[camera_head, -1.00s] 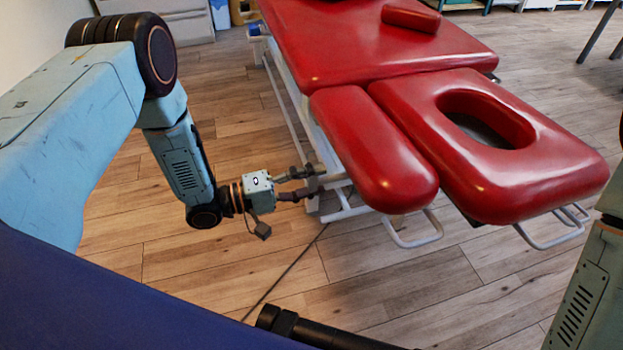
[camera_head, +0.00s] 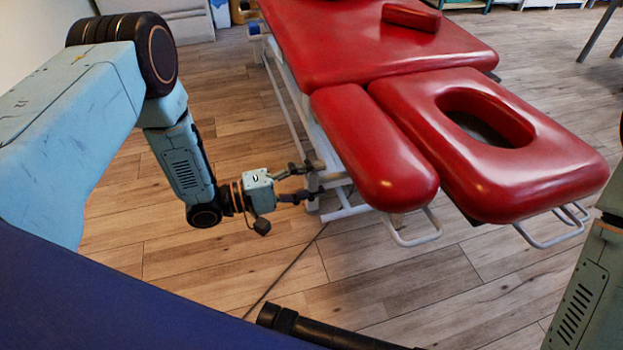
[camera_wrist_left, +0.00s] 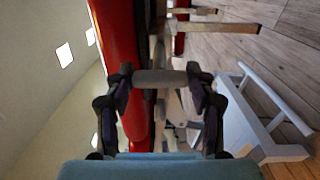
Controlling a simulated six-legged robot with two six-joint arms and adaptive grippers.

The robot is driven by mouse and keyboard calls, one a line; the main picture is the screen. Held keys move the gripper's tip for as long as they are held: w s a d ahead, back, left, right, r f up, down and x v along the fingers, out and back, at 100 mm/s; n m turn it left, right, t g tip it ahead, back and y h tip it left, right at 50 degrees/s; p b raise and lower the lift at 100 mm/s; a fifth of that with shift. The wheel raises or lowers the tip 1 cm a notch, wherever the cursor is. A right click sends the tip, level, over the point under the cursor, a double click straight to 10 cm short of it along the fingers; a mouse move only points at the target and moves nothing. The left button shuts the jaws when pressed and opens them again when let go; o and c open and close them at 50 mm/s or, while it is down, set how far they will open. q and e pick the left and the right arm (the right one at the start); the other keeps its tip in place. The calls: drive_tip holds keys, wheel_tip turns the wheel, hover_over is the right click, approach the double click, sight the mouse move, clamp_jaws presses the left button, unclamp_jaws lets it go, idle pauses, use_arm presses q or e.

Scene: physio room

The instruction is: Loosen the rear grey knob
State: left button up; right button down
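The red treatment table (camera_head: 375,45) fills the upper right of the head view, with its white metal frame beneath. My left gripper (camera_head: 318,176) reaches in from the left to the frame below the red armrest pad (camera_head: 375,150). In the left wrist view, a grey knob (camera_wrist_left: 160,77) spans the space between the two fingertips of the left gripper (camera_wrist_left: 160,82), which touch its two ends. The knob is hard to make out among the fingers and frame in the head view.
A face-hole headrest (camera_head: 540,185) and white metal loops (camera_head: 412,232) stick out at the near end of the table. Wooden floor (camera_head: 190,265) lies open below and left. A thin dark cable (camera_head: 285,272) runs along it.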

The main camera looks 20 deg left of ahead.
use_arm(q)
drive_tip(key=shift+o, duration=1.4)
drive_tip(key=v, duration=1.2)
